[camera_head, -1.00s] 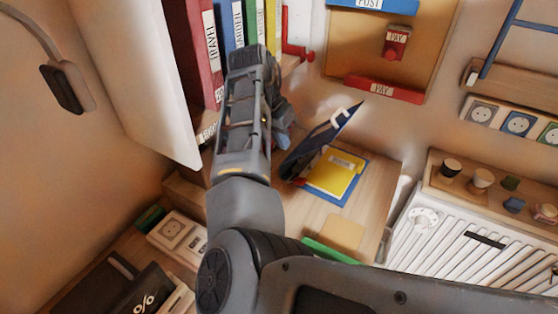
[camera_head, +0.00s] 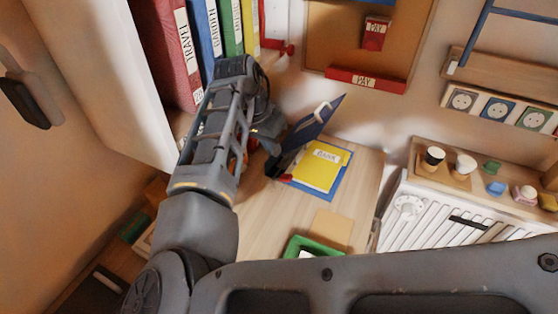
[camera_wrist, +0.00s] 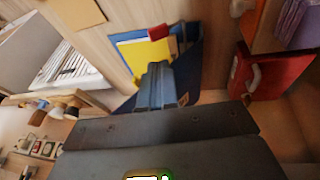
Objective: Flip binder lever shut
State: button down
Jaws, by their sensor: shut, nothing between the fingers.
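The open blue binder (camera_head: 343,180) lies on the wooden desk with a yellow sheet marked BANK (camera_head: 318,168) inside. Its dark blue cover (camera_head: 318,122), with a pale ring on it, stands tilted up on the left. My gripper (camera_head: 274,166) is just left of the cover, low over the desk, partly hidden by my arm. In the wrist view my shut, empty fingers (camera_wrist: 154,80) overlap the binder's yellow sheet (camera_wrist: 133,52) and dark blue side (camera_wrist: 190,75). A small red part (camera_wrist: 158,32) shows at the sheet's edge; I cannot tell whether it is the lever. Contact is unclear.
A row of upright binders (camera_head: 205,40) stands behind my arm. A green tray (camera_head: 315,246) and a tan card (camera_head: 331,228) lie at the desk's front. A white radiator (camera_head: 430,222) stands right. A red binder (camera_wrist: 270,72) shows in the wrist view.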

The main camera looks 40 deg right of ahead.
aim_at(289, 175)
jog(key=p+x, duration=0.1)
jog(key=x, duration=0.8)
jog(key=shift+d+f, duration=0.15)
jog(key=shift+f, duration=0.2)
jog(key=shift+s, duration=0.1)
jog(key=shift+s+d+f, duration=0.15)
jog(key=shift+s+f, duration=0.1)
jog(key=shift+s, duration=0.1)
jog(key=shift+w+a+r, duration=0.25)
jog(key=shift+w+r, duration=0.1)
jog(key=shift+w, duration=0.3)
